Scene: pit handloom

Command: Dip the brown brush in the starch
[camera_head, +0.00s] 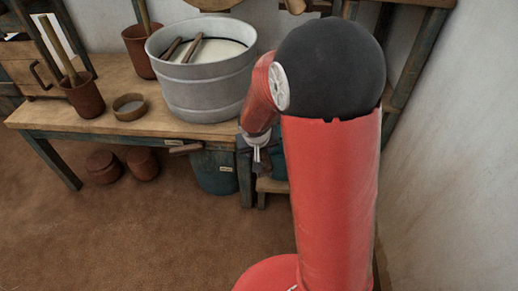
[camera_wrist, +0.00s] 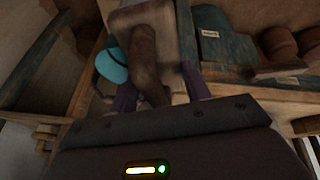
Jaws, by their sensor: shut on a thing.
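My gripper (camera_head: 257,158) hangs in front of the right end of the table, below the tabletop. In the wrist view its purple fingers (camera_wrist: 160,94) are shut on the brown brush (camera_wrist: 146,55), with its dark handle between them and a paler, block-like part beyond. In the head view the brush is too small and hidden to make out. The starch (camera_head: 222,50) is a white liquid in a large grey metal pot (camera_head: 205,92) on the table, up and left of my gripper. Two brown wooden pieces (camera_head: 190,48) rest in the pot.
The wooden table (camera_head: 120,75) also bears a small bowl (camera_head: 129,107) and brown pots (camera_head: 82,97) with sticks. A labelled blue-green bin (camera_head: 215,172) stands under it, beside my gripper. A brown bar (camera_head: 186,148) juts from the front edge. A wall (camera_head: 440,160) closes the right.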

